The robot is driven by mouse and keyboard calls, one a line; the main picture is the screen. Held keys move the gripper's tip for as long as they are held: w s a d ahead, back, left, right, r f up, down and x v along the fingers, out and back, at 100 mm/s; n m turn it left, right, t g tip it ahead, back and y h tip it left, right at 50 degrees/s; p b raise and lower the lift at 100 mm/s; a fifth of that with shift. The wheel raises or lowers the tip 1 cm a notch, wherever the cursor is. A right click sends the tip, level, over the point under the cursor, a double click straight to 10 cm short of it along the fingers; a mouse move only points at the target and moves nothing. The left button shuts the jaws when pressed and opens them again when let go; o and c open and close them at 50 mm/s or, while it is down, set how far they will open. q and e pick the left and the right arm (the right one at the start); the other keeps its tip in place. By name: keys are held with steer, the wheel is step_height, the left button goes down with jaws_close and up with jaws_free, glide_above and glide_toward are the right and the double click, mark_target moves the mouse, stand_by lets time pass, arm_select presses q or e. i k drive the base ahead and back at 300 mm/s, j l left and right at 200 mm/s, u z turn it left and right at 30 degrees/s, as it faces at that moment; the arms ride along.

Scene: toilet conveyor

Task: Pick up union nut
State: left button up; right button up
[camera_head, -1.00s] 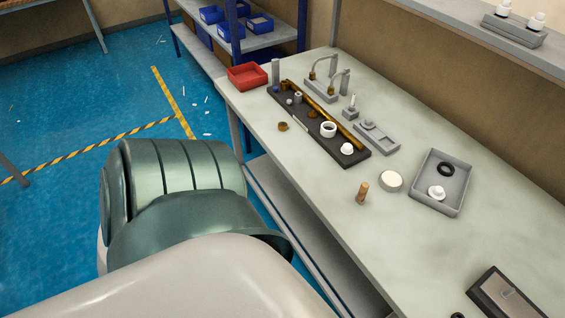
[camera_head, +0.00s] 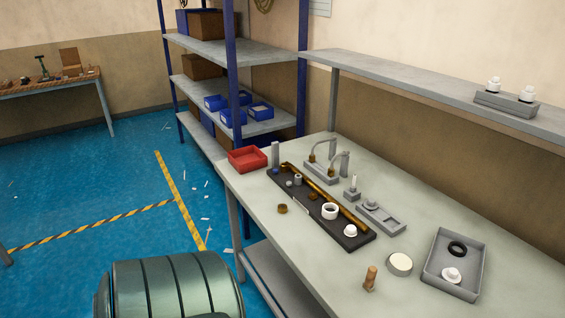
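A black tray (camera_head: 357,240) on the workbench holds several small parts. Among them are a white ring (camera_head: 330,211), a white rounded part (camera_head: 350,230), a small brass or brown part (camera_head: 312,197) and a long brass rod (camera_head: 325,193). A brown-gold ring-like part (camera_head: 282,208) lies on the bench just left of the tray. I cannot tell for certain which of these is the union nut. Neither of my grippers shows in the view.
The workbench (camera_head: 300,255) also carries a red bin (camera_head: 247,159), a grey fixture (camera_head: 321,172), a grey tray (camera_head: 433,279) with a black ring and a white part, a round cream-topped piece (camera_head: 400,264) and a wooden-coloured peg (camera_head: 370,279). A shelf (camera_head: 400,82) runs above the back.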

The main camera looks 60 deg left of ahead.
mark_target(281, 207)
steer(key=u, duration=2.1)
steer(key=i+l, duration=0.35)
